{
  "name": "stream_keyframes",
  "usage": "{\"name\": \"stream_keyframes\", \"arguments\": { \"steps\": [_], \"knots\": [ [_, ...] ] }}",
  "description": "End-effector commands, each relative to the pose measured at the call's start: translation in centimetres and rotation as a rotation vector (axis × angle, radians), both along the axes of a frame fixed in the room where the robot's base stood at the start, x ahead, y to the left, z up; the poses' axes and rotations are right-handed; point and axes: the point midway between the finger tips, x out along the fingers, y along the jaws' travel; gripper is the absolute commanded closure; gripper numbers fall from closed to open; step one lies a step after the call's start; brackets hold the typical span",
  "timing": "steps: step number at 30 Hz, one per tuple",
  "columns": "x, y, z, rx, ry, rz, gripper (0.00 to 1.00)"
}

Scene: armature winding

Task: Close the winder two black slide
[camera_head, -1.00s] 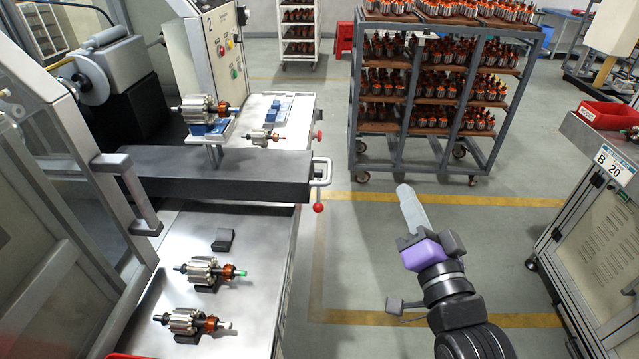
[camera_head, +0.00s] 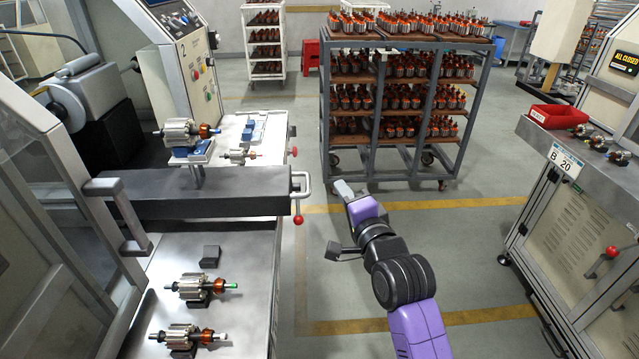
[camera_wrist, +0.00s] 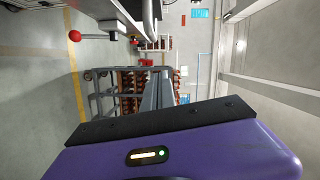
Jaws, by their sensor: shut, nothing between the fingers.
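The black slide (camera_head: 215,192) sticks out of the winder on the left, above a steel bench top. An armature (camera_head: 183,135) rests on a blue stand on it. The shut fingers also show in the wrist view (camera_wrist: 158,92). A red knob (camera_wrist: 74,35) shows at the upper left there; I cannot tell which knob it is.
Armatures lie on holders on the near bench (camera_head: 225,252). A grey rack (camera_head: 325,100) full of armatures stands behind my gripper. Another station, labelled B 20 (camera_head: 566,161), with a red bin (camera_head: 558,117), is at the right. Open floor (camera_head: 470,250) lies between.

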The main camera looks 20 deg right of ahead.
Motion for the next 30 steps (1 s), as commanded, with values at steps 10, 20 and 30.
{"name": "stream_keyframes", "arguments": {
  "steps": [10, 20, 30],
  "knots": [
    [4.3, 2.1, -0.5, -0.002, 0.001, 0.004, 1.00],
    [4.8, 3.6, -1.0, -0.001, 0.000, 0.000, 1.00],
    [5.0, 4.1, -1.2, -0.002, -0.001, 0.003, 1.00]
  ]
}}
